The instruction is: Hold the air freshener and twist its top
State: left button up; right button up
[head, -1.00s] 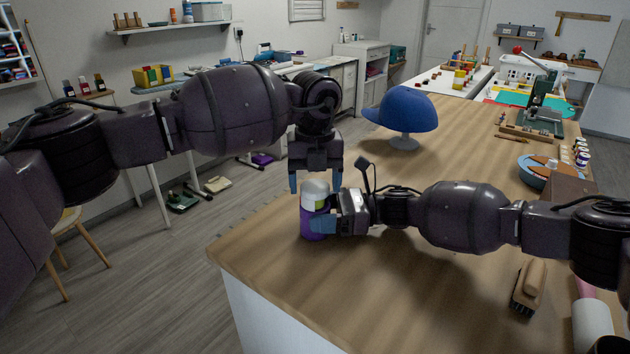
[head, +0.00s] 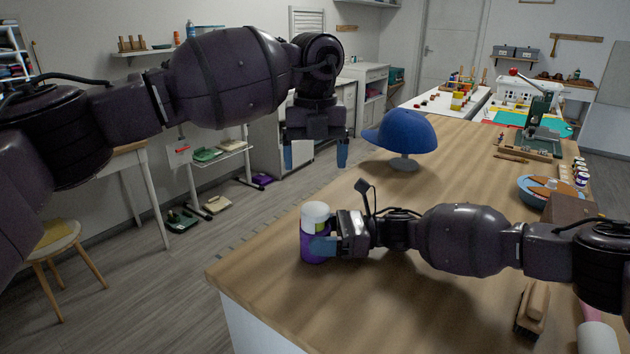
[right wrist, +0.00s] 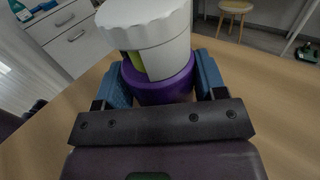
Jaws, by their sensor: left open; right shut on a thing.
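The air freshener stands upright near the table's left edge, with a purple body (head: 312,252) and a white top (head: 315,214). My right gripper (head: 322,246) is shut on the purple body from the right. In the right wrist view, its blue fingers flank the purple body (right wrist: 160,88), and the white top (right wrist: 150,35) has a scalloped rim with a yellow-green part showing beside it. My left gripper (head: 315,154) is open and empty, pointing down above the white top and clear of it.
A blue cap (head: 403,132) sits on a stand farther back on the wooden table (head: 440,302). A brush (head: 533,308) lies at the front right, and a blue bowl (head: 537,191) stands at the right. The table's middle is mostly clear.

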pick_arm(q)
jog(key=shift+r, duration=1.15)
pick_arm(e)
jog(key=o, duration=1.1)
jog(key=shift+c, duration=0.2)
jog(key=shift+d, duration=0.1)
